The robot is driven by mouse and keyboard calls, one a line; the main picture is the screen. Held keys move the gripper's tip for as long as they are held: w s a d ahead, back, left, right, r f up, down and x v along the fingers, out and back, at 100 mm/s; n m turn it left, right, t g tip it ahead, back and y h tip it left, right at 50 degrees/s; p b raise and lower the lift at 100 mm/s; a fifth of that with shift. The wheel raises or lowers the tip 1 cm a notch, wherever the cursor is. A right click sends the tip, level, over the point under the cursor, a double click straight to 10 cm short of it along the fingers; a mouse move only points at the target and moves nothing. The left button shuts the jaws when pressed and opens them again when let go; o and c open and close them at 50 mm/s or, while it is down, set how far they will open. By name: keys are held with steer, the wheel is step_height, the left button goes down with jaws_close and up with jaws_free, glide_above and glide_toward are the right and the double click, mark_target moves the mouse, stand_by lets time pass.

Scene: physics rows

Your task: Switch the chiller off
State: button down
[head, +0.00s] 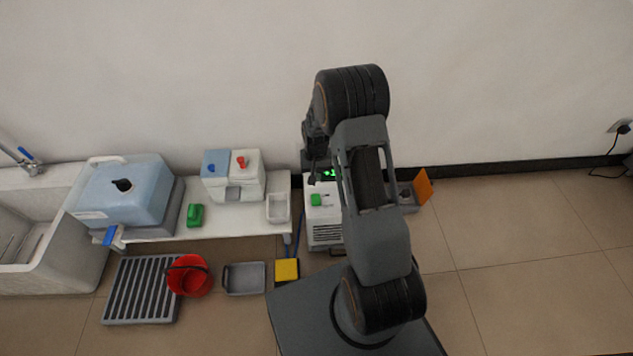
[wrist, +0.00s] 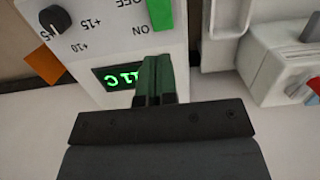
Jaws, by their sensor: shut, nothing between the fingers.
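The chiller (head: 324,228) is a white box with a front grille, standing on the floor just right of the white bench. Its top panel (wrist: 100,32) fills the upper left of the wrist view, upside down. A green switch (wrist: 160,14) sits beside the ON and OFF labels, partly cut off by the frame; it also shows in the head view (head: 315,199). Which way it is set I cannot tell. A lit green display (wrist: 118,77) reads about 11 C. A black dial (wrist: 55,18) has temperature marks. My gripper (wrist: 155,60) is shut and empty, over the panel beside the display, short of the switch.
A red bucket (head: 189,275) is on the floor. An orange panel (head: 423,187) stands right of my arm. The right floor is clear.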

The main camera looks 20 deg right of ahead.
steer(key=shift+w+r+p, duration=0.15)
steer(key=shift+r+p, duration=0.1)
steer(key=shift+r, duration=0.75)
steer(key=shift+w+r+p, duration=0.1)
steer(key=shift+r+p, duration=0.15)
steer(key=shift+r, duration=0.75)
steer(key=shift+r, duration=0.1)
steer(key=s+a+r+n+t+p, duration=0.1)
steer(key=s+r+p, duration=0.5)
steer(key=r, duration=1.1)
steer(key=s+a+r+n+t+p, duration=0.1)
steer(key=s+r+p, duration=0.5)
steer(key=r+p, duration=0.7)
steer(key=s+a+r+n+t+p, duration=0.1)
steer(key=s+a+r+p, duration=0.3)
steer(key=r, duration=1.7)
steer(key=s+t+p, duration=0.1)
steer(key=s+p, duration=0.2)
steer(key=p, duration=0.2)
steer(key=shift+a+r+n+t+p, duration=0.2)
steer(key=shift+r+n+t+p, duration=0.05)
steer(key=shift+n+t+p, duration=0.15)
